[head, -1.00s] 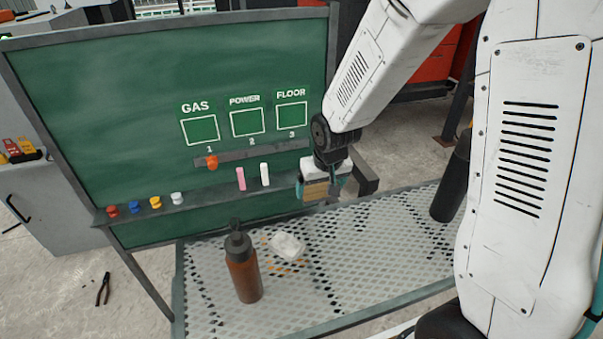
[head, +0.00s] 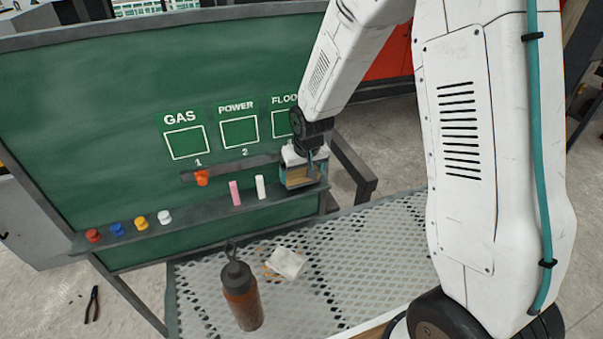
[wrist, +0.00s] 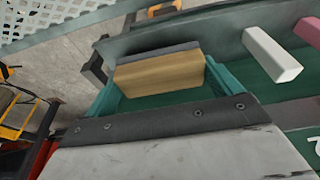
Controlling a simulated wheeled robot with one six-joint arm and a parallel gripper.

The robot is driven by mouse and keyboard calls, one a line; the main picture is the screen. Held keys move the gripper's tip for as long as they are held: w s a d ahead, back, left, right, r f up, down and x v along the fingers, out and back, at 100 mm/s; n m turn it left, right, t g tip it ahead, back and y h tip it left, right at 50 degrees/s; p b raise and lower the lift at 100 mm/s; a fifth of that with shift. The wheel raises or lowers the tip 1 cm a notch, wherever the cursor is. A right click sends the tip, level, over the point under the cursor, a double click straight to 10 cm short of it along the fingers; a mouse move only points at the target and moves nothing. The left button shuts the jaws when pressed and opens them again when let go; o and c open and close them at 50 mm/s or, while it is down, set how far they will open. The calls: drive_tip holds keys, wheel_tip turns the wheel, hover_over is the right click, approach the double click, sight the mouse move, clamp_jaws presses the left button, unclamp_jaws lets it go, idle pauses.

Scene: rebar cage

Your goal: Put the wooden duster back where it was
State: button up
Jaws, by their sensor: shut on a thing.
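The wooden duster (wrist: 160,72) is a tan wooden block with a dark grey strip along one side. It sits between the teal fingers of my gripper (wrist: 165,85) in the wrist view. In the head view my gripper (head: 301,178) is shut on the duster (head: 299,176) at the right end of the chalkboard's ledge (head: 215,208). The duster is at about ledge height; I cannot tell whether it touches the ledge. White chalk (head: 260,187) and pink chalk (head: 235,193) stand on the ledge to its left.
Red, blue, yellow and white knobs (head: 140,223) line the ledge's left part. An orange knob (head: 202,177) sits on a strip under the GAS box. A brown bottle (head: 241,295) and a crumpled white cloth (head: 287,262) are on the perforated table (head: 350,262). Pliers (head: 92,305) lie on the floor.

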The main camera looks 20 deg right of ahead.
drive_tip(key=shift+f, duration=0.65)
drive_tip(key=shift+f, duration=0.1)
drive_tip(key=o, duration=0.7)
drive_tip(key=shift+o, duration=0.2)
drive_tip(key=v, duration=1.2)
drive_tip(key=s+d+r, duration=0.2)
drive_tip(key=s+r, duration=0.8)
drive_tip(key=s, duration=0.2)
drive_tip(key=s+r+g, duration=0.1)
drive_tip(key=s+r, duration=0.1)
drive_tip(key=s, duration=0.7)
drive_tip(key=s+d+r, duration=0.1)
drive_tip(key=s+r, duration=0.1)
drive_tip(key=s, duration=0.7)
drive_tip(key=shift+g, duration=0.4)
